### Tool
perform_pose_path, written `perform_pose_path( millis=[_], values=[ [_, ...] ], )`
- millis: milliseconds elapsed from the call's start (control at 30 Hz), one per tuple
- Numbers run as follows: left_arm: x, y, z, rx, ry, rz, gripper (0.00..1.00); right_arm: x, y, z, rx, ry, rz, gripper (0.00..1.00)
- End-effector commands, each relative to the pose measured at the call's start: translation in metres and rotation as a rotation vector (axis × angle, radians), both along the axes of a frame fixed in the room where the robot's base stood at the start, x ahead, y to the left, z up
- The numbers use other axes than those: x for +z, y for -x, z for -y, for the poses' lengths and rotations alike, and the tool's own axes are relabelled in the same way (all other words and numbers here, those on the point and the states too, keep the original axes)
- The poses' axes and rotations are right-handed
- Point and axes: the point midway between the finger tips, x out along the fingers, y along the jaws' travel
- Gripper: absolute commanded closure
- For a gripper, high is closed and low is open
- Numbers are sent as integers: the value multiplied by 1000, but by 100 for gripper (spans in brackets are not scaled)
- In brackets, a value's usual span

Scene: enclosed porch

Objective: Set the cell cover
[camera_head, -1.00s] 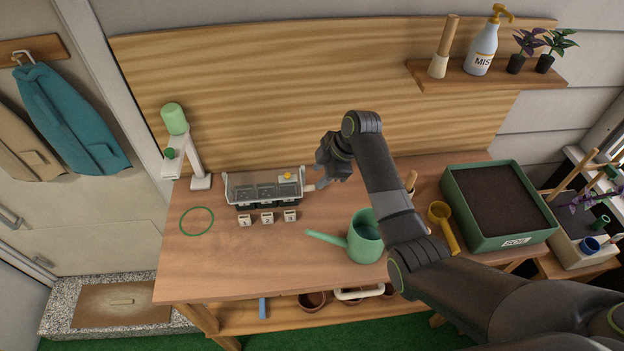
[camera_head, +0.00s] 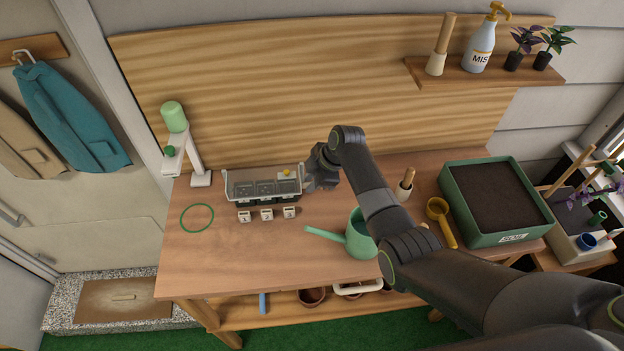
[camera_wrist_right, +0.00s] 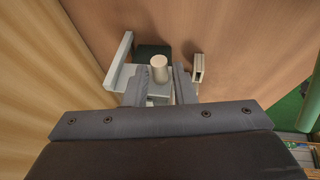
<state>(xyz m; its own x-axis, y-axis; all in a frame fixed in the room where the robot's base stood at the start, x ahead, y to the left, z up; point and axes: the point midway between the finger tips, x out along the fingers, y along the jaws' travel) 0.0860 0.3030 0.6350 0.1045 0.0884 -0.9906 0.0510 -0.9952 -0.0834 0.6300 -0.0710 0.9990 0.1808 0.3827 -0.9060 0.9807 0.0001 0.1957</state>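A grey tray (camera_head: 238,196) with clear-looking walls stands near the back of the wooden bench. It has several dark cells in a row and a small yellow knob (camera_head: 287,173) at its right end. No separate cell cover can be made out for certain. My right gripper (camera_head: 309,181) is at the tray's right end. In the right wrist view, its two fingers (camera_wrist_right: 160,84) stand apart on either side of a pale block with a pale round knob (camera_wrist_right: 159,68). Whether they press on it cannot be told. My left gripper is out of view.
Three small numbered blocks (camera_head: 267,215) lie in front of the tray. A green ring (camera_head: 197,217) lies left, beside a white-and-green stand (camera_head: 201,179). A green watering can (camera_head: 360,240), a yellow scoop (camera_head: 440,214) and a green soil box (camera_head: 500,239) stand right.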

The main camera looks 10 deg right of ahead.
Motion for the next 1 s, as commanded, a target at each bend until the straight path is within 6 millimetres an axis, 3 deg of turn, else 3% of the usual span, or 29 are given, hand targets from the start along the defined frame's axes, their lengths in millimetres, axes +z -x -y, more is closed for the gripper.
perform_pose_path(
  millis=[33, 167, 667, 1000],
  values=[
    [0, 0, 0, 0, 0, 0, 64, 0, 0, 0, 0, 0, 0, 83],
    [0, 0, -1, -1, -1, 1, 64, 0, 0, 0, 0, 0, 0, 100],
    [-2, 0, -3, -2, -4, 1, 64, 3, -1, 0, 0, 1, -39, 100],
    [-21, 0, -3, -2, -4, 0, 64, 13, -5, 0, 1, 1, -240, 100]
  ],
)
